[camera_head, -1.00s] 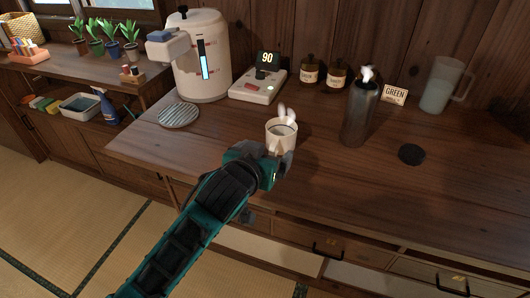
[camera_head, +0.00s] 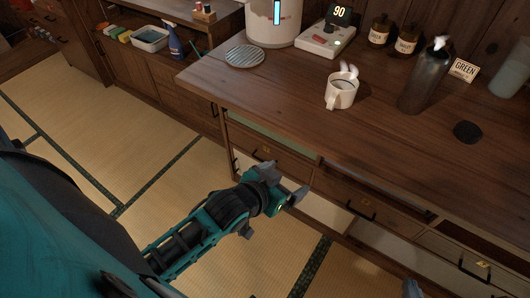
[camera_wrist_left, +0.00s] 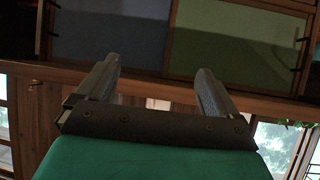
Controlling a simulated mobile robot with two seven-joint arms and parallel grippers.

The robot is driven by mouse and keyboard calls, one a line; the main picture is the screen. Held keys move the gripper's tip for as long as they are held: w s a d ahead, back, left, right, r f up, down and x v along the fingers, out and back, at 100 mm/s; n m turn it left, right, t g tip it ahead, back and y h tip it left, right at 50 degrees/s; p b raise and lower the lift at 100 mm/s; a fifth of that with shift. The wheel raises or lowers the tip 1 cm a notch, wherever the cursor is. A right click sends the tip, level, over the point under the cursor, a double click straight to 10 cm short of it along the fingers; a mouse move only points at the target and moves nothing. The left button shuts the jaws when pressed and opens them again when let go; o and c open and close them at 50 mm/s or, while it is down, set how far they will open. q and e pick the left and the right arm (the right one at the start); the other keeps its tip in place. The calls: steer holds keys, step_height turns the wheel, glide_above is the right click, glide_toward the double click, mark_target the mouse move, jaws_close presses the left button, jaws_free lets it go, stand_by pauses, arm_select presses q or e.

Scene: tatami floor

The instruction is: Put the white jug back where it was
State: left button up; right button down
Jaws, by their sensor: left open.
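A small white jug (camera_head: 340,93), cup-like with a handle, stands upright on the wooden counter (camera_head: 290,100), with pale shapes at its back rim. A taller translucent whitish jug (camera_head: 507,78) stands at the right edge of the head view, partly cut off. My left gripper (camera_head: 286,184) is open and empty, below the counter edge in front of the drawers, clear of both jugs. Its spread fingers also show in the left wrist view (camera_wrist_left: 157,85), with nothing between them. A grey tip of my right gripper (camera_head: 412,289) shows at the bottom edge; its jaws are hidden.
On the counter are a round striped mat (camera_head: 244,56), a white dispenser (camera_head: 272,25), a device reading 90 (camera_head: 325,42), two brown jars (camera_head: 380,29), a dark bottle (camera_head: 424,80), a GREEN card (camera_head: 464,70) and a black coaster (camera_head: 467,132). Drawers below stand partly open (camera_head: 320,207).

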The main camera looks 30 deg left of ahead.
arm_select(q)
steer(key=s+a+f, duration=0.1)
steer(key=s+f, duration=0.3)
steer(key=s, duration=0.3)
steer(key=shift+s+a+f+g, duration=0.2)
steer(key=shift+s+f+g, duration=0.05)
steer(key=shift+f+g, duration=0.15)
steer(key=shift+r, duration=0.15)
steer(key=shift+a+r+p, duration=0.1)
steer(key=shift+r+p, duration=0.7)
steer(key=shift+p, duration=0.2)
